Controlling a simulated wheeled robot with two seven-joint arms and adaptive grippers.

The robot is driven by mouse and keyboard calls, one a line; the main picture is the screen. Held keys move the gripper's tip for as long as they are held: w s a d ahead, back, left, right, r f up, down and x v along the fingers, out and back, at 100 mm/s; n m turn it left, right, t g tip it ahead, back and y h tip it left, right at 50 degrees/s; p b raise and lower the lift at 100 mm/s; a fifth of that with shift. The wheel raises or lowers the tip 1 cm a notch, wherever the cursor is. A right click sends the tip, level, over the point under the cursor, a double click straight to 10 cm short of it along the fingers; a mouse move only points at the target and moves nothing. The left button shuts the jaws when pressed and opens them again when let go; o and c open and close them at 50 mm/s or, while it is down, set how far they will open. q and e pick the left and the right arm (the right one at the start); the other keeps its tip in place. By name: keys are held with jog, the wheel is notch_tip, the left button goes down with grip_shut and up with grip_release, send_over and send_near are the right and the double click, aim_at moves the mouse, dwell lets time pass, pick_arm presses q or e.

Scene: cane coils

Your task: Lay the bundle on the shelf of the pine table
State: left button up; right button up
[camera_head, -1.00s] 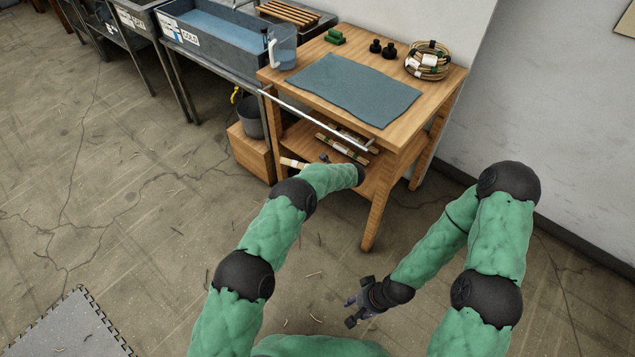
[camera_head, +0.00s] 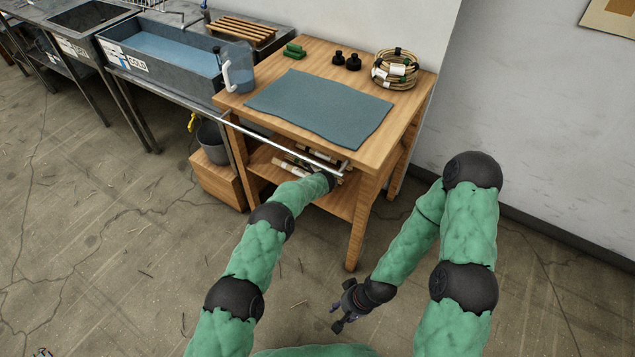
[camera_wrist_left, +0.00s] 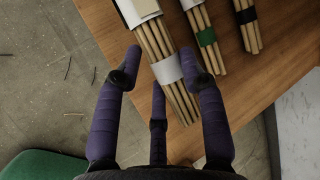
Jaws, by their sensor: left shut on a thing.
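The pine table (camera_head: 384,137) has a low shelf (camera_head: 336,204) under its top. My left arm reaches under the front rail, and the left gripper is mostly hidden there in the head view. In the left wrist view my left gripper (camera_wrist_left: 160,60) is shut on a bundle (camera_wrist_left: 171,72) of pale canes with white wraps. The bundle lies over the shelf's wood near its edge; I cannot tell whether it touches. Two other bundles, one with a green band (camera_wrist_left: 206,37) and one with a dark band (camera_wrist_left: 246,16), lie beside it. My right gripper (camera_head: 338,315) is open and empty above the floor.
The tabletop holds a blue-grey mat (camera_head: 320,107), a jug (camera_head: 237,68), green blocks (camera_head: 294,50), black knobs (camera_head: 346,60) and a cane coil (camera_head: 395,69). A metal rail (camera_head: 283,142) runs along the front. A bucket (camera_head: 212,142) on a wooden box stands left of the table.

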pick_arm(q)
notch_tip(320, 180, down, 4)
jog(key=shift+f+b, duration=0.2)
jog(key=shift+b, duration=0.8)
jog(key=shift+f, duration=0.3)
jog(key=shift+s+a+f, duration=0.1)
jog(key=shift+s+f, duration=0.15)
jog(key=shift+f, duration=0.2)
jog(key=o, duration=1.2)
jog(key=shift+s+f, duration=0.1)
jog(key=shift+f, duration=0.1)
jog(key=shift+o, duration=0.2)
jog(key=shift+f, duration=0.1)
jog(key=shift+w+r, duration=0.25)
jog(key=shift+r, duration=0.05)
jog(key=shift+r, duration=0.2)
jog(key=shift+s+r, duration=0.25)
jog(key=shift+r, duration=0.35)
jog(key=v, duration=1)
jog(key=shift+s, duration=0.25)
